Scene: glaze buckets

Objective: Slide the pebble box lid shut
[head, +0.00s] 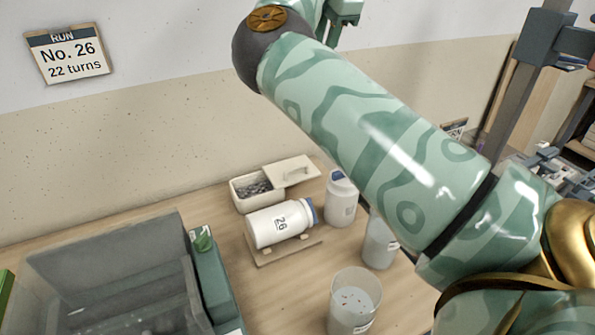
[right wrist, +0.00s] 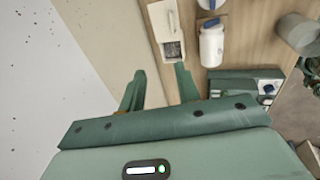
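The pebble box (head: 257,203) is a cream box at the back of the table against the wall, with dark grey pebbles showing in its open left part. Its cream lid (head: 305,172), with a raised handle, is slid out to the right and leaves the box partly open. In the right wrist view the box (right wrist: 164,48) is at the top, with the lid (right wrist: 160,15) beyond the opening. My right gripper (right wrist: 160,69) is open and empty, its fingers apart, near the box's lower end in that view. My left gripper is not in view.
A white bottle (head: 341,203) stands right of the lid. Clear buckets (head: 355,300) stand nearer. My arm crosses above.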

